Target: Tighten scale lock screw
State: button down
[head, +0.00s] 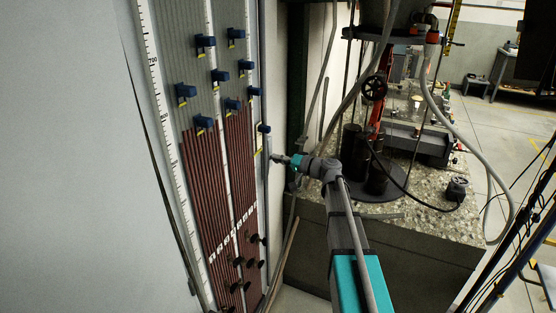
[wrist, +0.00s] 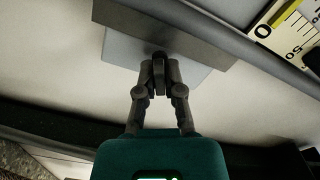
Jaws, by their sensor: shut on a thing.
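My gripper (wrist: 160,74) is in the middle of the wrist view, with its fingers closed on a small dark screw (wrist: 160,57). I take this for the scale lock screw. It stands out from a grey block on the panel's side, and its far end is hidden. In the head view my gripper (head: 282,160) reaches to the right edge of the tall tube panel (head: 266,190); the screw is too small to make out there. A white scale with black marks (wrist: 297,38) shows at the top right of the wrist view.
The panel carries several blue clips (head: 220,75), dark red tubes (head: 207,170) and black knobs (head: 238,262) low down. Right of my arm stands a stone-topped bench (head: 440,215) with black cylinders (head: 365,160), a red stand and hoses. Open floor lies at the far right.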

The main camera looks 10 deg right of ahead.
jog(key=m, duration=0.6)
jog(key=shift+m, duration=0.3)
jog(key=shift+f, duration=0.1)
dwell(1.4)
jog(key=c, duration=0.8)
grip_release()
jog(key=shift+o, duration=0.2)
jog(key=shift+d, duration=0.1)
jog(key=v, duration=1.2)
